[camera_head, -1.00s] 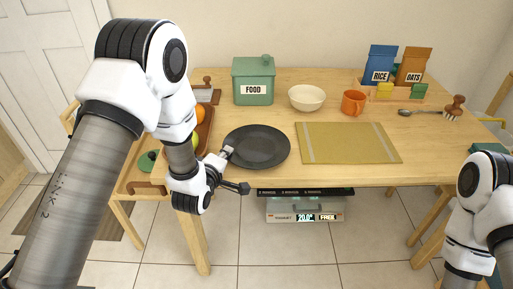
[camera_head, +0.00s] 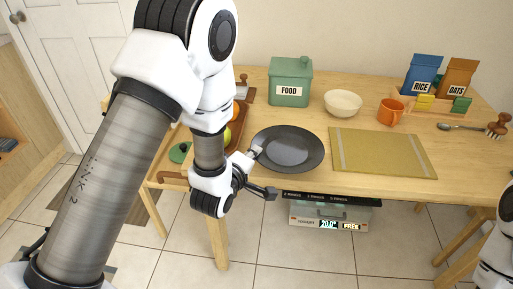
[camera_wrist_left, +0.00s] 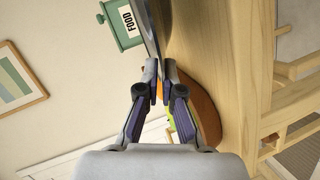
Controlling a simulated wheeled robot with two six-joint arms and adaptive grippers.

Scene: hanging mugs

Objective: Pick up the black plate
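The black plate (camera_head: 287,149) lies on the table near its front edge, left of the mat. In the left wrist view its dark edge (camera_wrist_left: 152,32) runs down to the fingertips. My left gripper (camera_head: 263,172) is at the plate's front-left rim. Its fingers are spread, one over the rim and the other lower, in front of the table edge. In the left wrist view the gripper (camera_wrist_left: 160,80) has a narrow gap between its fingers. I cannot tell whether they touch the plate. My right gripper is out of view; only part of my right arm shows at the right edge.
A tan mat (camera_head: 383,152) lies right of the plate. A green FOOD canister (camera_head: 290,76), a white bowl (camera_head: 343,103) and an orange mug (camera_head: 390,112) stand behind. A brown tray (camera_head: 239,137) with fruit is left of the plate.

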